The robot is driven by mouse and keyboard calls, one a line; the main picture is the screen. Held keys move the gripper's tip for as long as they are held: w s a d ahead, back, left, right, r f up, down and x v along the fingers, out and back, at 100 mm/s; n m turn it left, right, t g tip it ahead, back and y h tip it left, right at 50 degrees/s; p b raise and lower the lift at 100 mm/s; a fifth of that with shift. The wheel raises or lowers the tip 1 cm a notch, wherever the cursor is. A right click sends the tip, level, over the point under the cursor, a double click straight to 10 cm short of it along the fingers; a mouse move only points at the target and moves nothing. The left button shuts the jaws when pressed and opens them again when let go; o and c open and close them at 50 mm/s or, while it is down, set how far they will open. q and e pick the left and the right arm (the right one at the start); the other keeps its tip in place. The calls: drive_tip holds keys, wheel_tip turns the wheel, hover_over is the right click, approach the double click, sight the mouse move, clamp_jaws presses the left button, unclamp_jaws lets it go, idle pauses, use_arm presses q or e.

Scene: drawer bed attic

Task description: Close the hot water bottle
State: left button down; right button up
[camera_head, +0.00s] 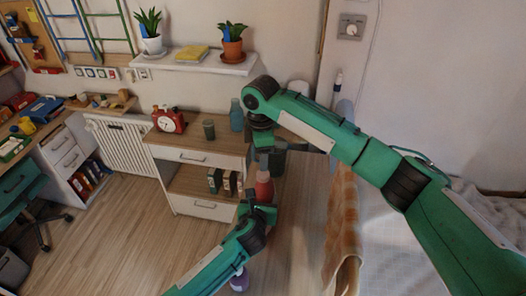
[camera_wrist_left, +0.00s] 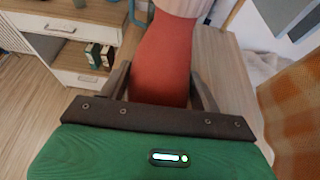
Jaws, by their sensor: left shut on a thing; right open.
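The red hot water bottle (camera_head: 264,187) is upright in my left gripper (camera_head: 257,208), below the right arm's wrist. In the left wrist view the red bottle (camera_wrist_left: 163,62) stands between the two dark fingers of my left gripper (camera_wrist_left: 160,88), with a paler pink part at its top edge. My left gripper is shut on the bottle. My right gripper (camera_head: 268,150) is open, just above the bottle in the picture and seemingly apart from it. The bottle's mouth and any stopper cannot be made out.
A cabinet (camera_head: 194,156) behind carries a red clock (camera_head: 169,120), a green cup (camera_head: 209,129) and a blue-green bottle (camera_head: 237,115). An orange towel (camera_head: 341,225) hangs at the right. A purple bottle (camera_head: 240,281) stands near my left forearm. The wooden surface (camera_head: 303,215) right of the red bottle is clear.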

sight(263, 173)
drive_tip(key=n, duration=0.3)
drive_tip(key=r+n, duration=0.1)
drive_tip(key=shift+d+n, duration=0.3)
drive_tip(key=shift+f, duration=0.15)
drive_tip(key=shift+f, duration=3.85)
drive_tip(key=c, duration=1)
drive_tip(key=shift+c, duration=0.2)
